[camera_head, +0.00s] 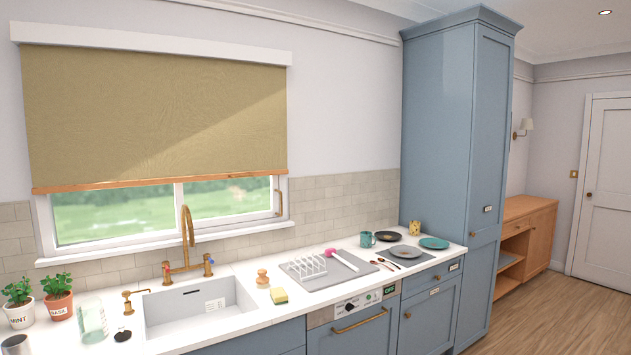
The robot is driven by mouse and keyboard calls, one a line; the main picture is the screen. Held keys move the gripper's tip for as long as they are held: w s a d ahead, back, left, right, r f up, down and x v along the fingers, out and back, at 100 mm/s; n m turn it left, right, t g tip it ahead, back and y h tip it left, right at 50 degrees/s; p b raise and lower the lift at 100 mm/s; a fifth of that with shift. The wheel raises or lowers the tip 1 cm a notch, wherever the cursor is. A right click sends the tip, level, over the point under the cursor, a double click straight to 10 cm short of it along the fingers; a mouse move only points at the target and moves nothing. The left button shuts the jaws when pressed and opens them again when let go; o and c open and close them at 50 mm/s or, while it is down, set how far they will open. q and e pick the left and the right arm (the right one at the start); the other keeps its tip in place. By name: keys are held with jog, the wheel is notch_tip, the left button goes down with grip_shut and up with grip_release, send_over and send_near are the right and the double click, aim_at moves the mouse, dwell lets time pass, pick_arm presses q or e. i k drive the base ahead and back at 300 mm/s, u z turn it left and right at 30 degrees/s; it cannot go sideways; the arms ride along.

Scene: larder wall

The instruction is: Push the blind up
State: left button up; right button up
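The blind (150,115) is an olive-tan fabric sheet hanging from a white headbox (150,41) above the window. It is mostly lowered, and its wooden bottom bar (160,183) hangs across the window. The lower strip of the window (115,212) shows below the bar, with green outside. Neither of my grippers is in view.
Below the window are a white sink (197,306) and a tall brass tap (187,240). Potted herbs (57,295) stand at the left of the counter. A toast rack (307,267), plates and a mug (367,239) stand to the right. A tall blue cupboard (440,130) bounds the right.

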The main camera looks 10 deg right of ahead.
aim_at(145, 183)
jog(key=z, duration=1.25)
jog(key=i, duration=1.75)
jog(key=u, duration=1.45)
jog(key=i, duration=0.65)
jog(key=u, duration=0.65)
